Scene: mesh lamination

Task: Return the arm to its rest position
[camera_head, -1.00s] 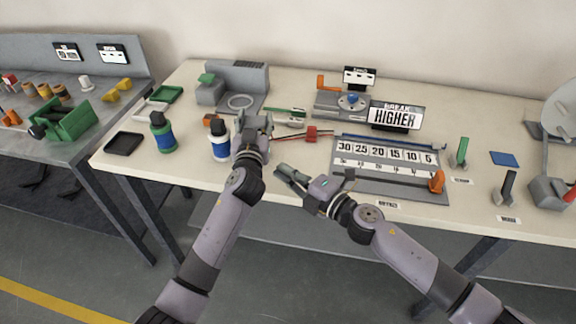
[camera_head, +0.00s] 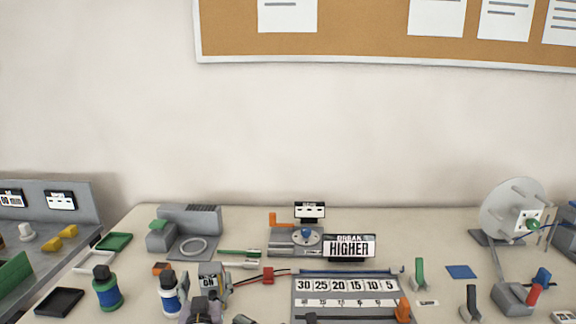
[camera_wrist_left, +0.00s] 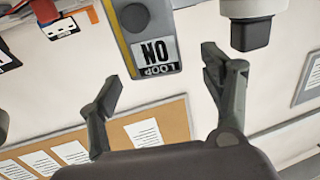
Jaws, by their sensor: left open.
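My left gripper (camera_head: 205,310) shows at the bottom edge of the head view, just in front of a small grey device with an "ON" label (camera_head: 213,279). In the left wrist view, its two fingers (camera_wrist_left: 159,66) stand wide apart with nothing between them. The rest of both arms is outside the head view.
A white-and-blue bottle (camera_head: 170,292) stands left of the left gripper, a green-and-blue bottle (camera_head: 107,292) farther left. A number board (camera_head: 345,285), a "HIGHER" sign (camera_head: 349,247) and a grey machine (camera_head: 190,222) stand on the table. A reel (camera_head: 512,215) stands right.

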